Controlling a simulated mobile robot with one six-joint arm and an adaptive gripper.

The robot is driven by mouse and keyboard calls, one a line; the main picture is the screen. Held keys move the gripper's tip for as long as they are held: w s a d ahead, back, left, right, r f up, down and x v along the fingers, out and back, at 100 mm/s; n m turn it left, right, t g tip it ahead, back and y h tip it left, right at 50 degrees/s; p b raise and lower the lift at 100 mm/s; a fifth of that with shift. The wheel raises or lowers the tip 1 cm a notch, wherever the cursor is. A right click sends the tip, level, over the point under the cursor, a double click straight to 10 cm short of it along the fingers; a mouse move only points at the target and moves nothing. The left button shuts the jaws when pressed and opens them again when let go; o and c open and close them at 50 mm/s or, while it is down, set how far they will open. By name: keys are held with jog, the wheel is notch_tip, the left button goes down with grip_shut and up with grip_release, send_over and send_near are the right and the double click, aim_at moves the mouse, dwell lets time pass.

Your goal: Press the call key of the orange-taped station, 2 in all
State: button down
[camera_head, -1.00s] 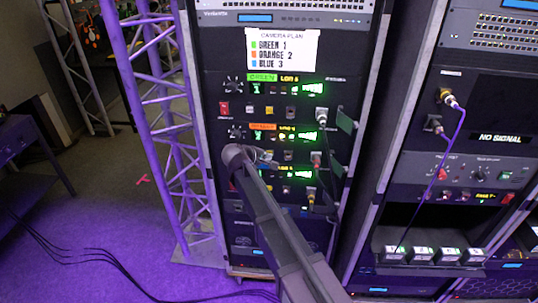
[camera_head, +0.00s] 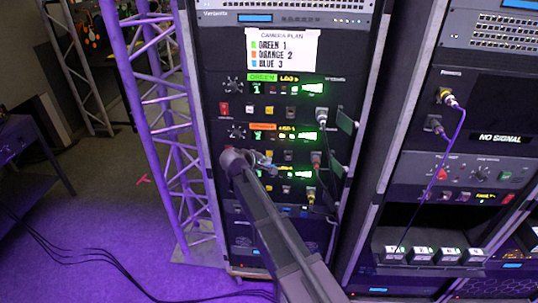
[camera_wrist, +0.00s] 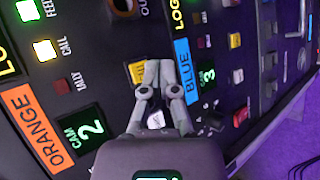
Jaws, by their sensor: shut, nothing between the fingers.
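The orange-taped station has an orange label (camera_wrist: 38,125) and a green display reading CAM 2 (camera_wrist: 82,138) in the wrist view. Its orange tape also shows in the head view (camera_head: 263,127). Its lamp beside the word CALL (camera_wrist: 45,50) is lit pale. A yellow key (camera_wrist: 137,72) with partly hidden lettering sits at the left of my fingertips, and a white key (camera_wrist: 155,120) shows between the fingers. My gripper (camera_wrist: 158,67) is shut and empty, its tips close beside the yellow key; contact cannot be told. In the head view my gripper (camera_head: 270,158) covers part of the station's key row.
The blue-taped station (camera_wrist: 187,70) lies right of my fingers in the wrist view, with red, white and yellow keys. The green-taped station (camera_head: 263,78) is above in the head view. Plugged cables (camera_head: 320,115) hang at the rack's right. A purple truss (camera_head: 165,120) stands left.

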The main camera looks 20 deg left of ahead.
jog(key=shift+s+d, duration=0.25)
jog(key=shift+s, duration=0.75)
jog(key=shift+s+d, duration=0.25)
jog(key=shift+s, duration=0.75)
dwell(0.6)
jog(key=s, duration=0.2)
jog(key=s+d, duration=0.1)
jog(key=shift+s, duration=0.4)
jog(key=shift+w+a, duration=0.1)
jog(key=shift+w+a, duration=0.35)
jog(key=shift+w, duration=1.05)
jog(key=shift+w+a, duration=0.3)
jog(key=shift+w, duration=1.1)
jog(key=shift+w+a, duration=0.35)
jog(key=shift+w, duration=1.05)
jog(key=shift+w, duration=0.15)
jog(key=shift+w+a, duration=0.1)
jog(key=shift+w, duration=0.2)
